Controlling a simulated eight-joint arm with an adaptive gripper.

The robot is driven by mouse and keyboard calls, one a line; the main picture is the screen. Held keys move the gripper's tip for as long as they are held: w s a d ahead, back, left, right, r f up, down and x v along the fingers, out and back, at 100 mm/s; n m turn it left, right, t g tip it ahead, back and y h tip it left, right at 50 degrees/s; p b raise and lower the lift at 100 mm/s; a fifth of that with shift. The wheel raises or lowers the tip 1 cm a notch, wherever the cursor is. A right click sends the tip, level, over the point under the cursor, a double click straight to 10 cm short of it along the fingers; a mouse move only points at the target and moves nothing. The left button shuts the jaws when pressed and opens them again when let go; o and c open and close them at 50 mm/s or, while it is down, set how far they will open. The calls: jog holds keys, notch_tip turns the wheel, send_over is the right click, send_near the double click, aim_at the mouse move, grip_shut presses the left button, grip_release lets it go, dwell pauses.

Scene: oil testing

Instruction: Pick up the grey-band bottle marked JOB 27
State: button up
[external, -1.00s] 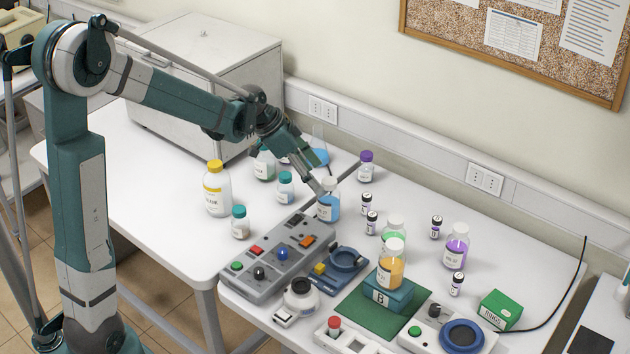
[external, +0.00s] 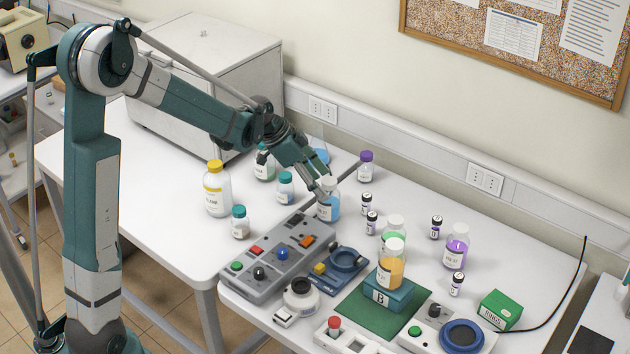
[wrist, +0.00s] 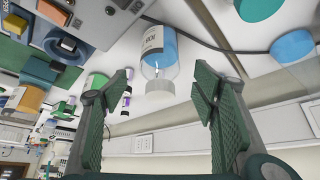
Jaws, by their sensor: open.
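A clear bottle of blue liquid with a pale grey-white cap (external: 327,207) stands upright behind the grey control box in the external view. In the wrist view the same bottle (wrist: 165,50) lies between and beyond my fingers, with its cap toward me. In the wrist view my gripper (wrist: 163,82) is open, with a clear gap on each side of the cap.
The grey control box (external: 285,252) stands in front of the bottle. A dark rod or cable (wrist: 210,46) runs close behind it. Teal-capped bottles (external: 286,188) stand to the left, small dark-capped vials (external: 371,222) to the right. An orange bottle (external: 390,270) stands on the B block.

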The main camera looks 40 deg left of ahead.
jog(key=shift+w+d+f, duration=0.2)
jog(key=shift+f, duration=0.2)
jog(key=shift+f, duration=0.15)
jog(key=shift+b+x, duration=0.35)
jog(key=shift+x, duration=2.15)
jog(key=shift+a, duration=0.1)
jog(key=c, duration=1.2)
jog(key=shift+r+p, duration=0.55)
jog(key=shift+r, duration=4.4)
